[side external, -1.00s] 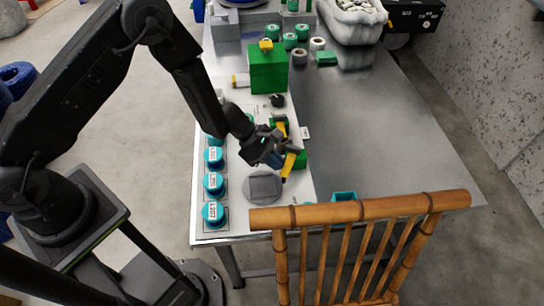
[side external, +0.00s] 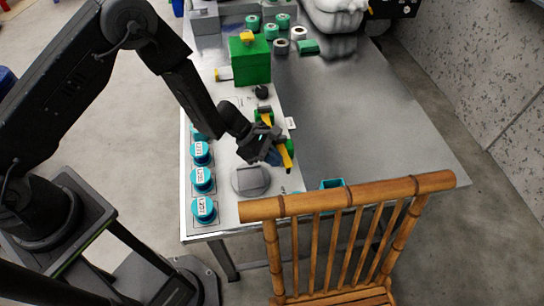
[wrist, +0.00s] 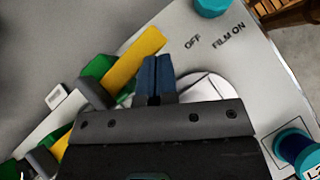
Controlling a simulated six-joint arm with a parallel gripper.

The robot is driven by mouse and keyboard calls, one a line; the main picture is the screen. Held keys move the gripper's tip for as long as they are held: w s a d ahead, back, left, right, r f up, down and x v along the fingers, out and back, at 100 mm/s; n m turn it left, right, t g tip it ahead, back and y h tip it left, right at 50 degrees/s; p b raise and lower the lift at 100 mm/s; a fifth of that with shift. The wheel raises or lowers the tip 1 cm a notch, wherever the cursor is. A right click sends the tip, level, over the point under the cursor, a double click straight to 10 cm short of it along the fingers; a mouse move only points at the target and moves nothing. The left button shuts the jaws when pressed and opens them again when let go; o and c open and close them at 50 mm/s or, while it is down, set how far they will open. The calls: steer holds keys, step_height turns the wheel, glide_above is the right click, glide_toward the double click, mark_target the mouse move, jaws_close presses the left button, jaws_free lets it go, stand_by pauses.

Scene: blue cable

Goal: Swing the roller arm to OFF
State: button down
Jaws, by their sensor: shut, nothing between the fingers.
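The roller arm appears to be the yellow bar (wrist: 136,58) on a green block (wrist: 98,68). In the wrist view its free end points up and right, on the side of the OFF label (wrist: 193,42). The FILM ON label (wrist: 229,36) is farther right. In the side view the yellow bar (side external: 286,156) slants down and right. My gripper (wrist: 156,74) is shut and empty, with its blue fingertips close beside the bar on its right. I cannot tell if they touch. In the side view the gripper (side external: 274,155) partly hides the bar and block.
A round grey disc (side external: 250,181) lies on the panel close to my gripper. Teal knobs (side external: 203,180) line the panel's left edge. A second yellow lever (side external: 266,119) and a green box (side external: 250,62) are behind. A bamboo chair (side external: 345,205) stands in front. The table's right side is mostly clear.

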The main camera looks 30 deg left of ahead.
stand_by(0.4)
steer(key=s+a, duration=0.3)
steer(key=shift+s+r, duration=0.25)
steer(key=shift+s, duration=0.05)
steer(key=s+a+r, duration=0.4)
steer(key=s+r, duration=0.1)
steer(key=r, duration=0.1)
steer(key=shift+r, duration=0.25)
steer(key=s+r+m+g, duration=0.1)
steer(key=s+r+m, duration=0.1)
steer(key=r+m, duration=0.55)
steer(key=s+r+m, duration=0.3)
steer(key=r+m, duration=0.1)
steer(key=r, duration=0.7)
steer(key=s+a+r+m+t+y, duration=0.4)
steer(key=s+a+r+m+y, duration=0.4)
steer(key=s+a+m, duration=0.1)
steer(key=shift+s+a+r+y, duration=0.3)
steer(key=shift+s+a, duration=0.1)
steer(key=shift+a, duration=0.4)
